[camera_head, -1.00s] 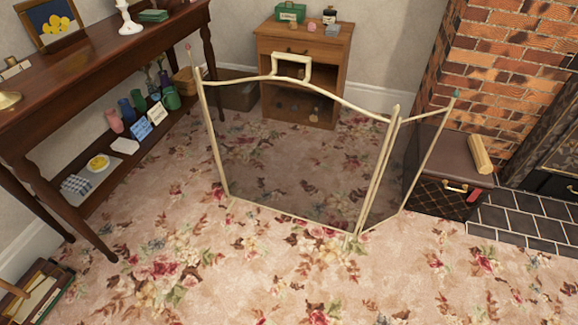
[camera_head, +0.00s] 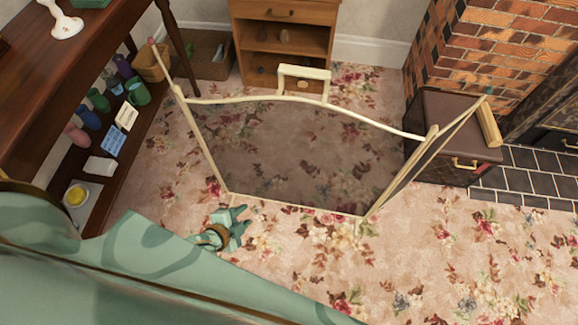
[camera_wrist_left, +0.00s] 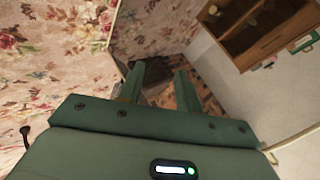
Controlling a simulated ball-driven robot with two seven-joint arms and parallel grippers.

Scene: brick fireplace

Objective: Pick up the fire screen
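The fire screen (camera_head: 300,145) stands upright on the floral carpet. It has a cream frame, dark see-through mesh and a folded side panel at its right. Its cream handle (camera_head: 304,78) rises from the middle of the top rail. My left gripper (camera_head: 242,221) is low in front of the screen, near the bottom left of its frame, well below the handle. In the left wrist view the two green fingers (camera_wrist_left: 158,82) are apart with nothing held between them. Whether the gripper touches the screen cannot be told. My right gripper is not in view.
A wooden shelf table (camera_head: 75,75) with vases and cards stands at the left. A small wooden cabinet (camera_head: 284,40) is behind the screen. A dark chest (camera_head: 440,165) and a brick fireplace (camera_head: 475,55) are at the right. Carpet at the lower right is clear.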

